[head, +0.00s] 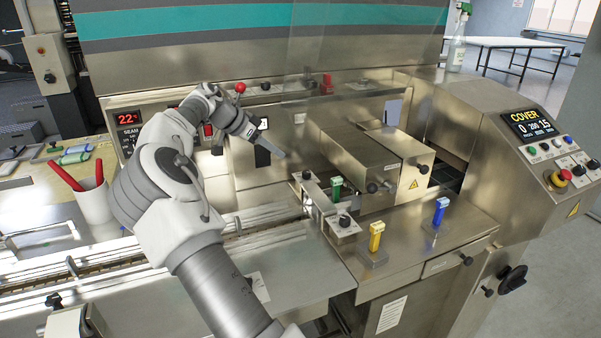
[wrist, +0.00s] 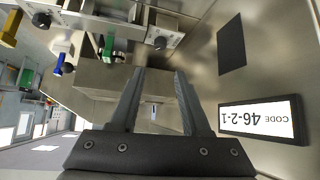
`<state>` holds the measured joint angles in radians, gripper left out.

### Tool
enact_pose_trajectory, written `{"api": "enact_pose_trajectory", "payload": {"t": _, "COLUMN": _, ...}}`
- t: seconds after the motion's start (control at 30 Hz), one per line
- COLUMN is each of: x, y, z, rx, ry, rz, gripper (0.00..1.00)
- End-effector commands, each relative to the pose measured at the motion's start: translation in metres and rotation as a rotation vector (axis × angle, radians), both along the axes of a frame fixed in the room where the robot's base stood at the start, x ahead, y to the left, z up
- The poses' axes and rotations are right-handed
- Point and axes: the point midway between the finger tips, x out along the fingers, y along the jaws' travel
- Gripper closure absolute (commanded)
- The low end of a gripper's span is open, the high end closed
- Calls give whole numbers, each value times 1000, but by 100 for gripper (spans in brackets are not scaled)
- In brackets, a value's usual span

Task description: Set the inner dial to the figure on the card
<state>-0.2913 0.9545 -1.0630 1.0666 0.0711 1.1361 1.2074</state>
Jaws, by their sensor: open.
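I cannot make out which part is the inner dial; no dial with readable marks shows clearly in either view. My arm hides part of the panel.
A steel box housing (head: 361,160) juts out right of my gripper. Green (head: 337,188), yellow (head: 375,238) and blue (head: 440,212) upright handles stand on the steel deck. A display (head: 532,123) reads COVER. A white cup (head: 94,203) holding red sticks stands at left.

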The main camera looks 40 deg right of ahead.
Motion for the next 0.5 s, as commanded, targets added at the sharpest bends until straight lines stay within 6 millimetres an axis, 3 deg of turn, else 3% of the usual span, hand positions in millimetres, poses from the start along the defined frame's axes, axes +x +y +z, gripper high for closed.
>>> {"api": "enact_pose_trajectory", "payload": {"t": 0.5, "x": -3, "y": -80, "z": -81, "rx": 1, "ry": 3, "rz": -1, "gripper": 53}}
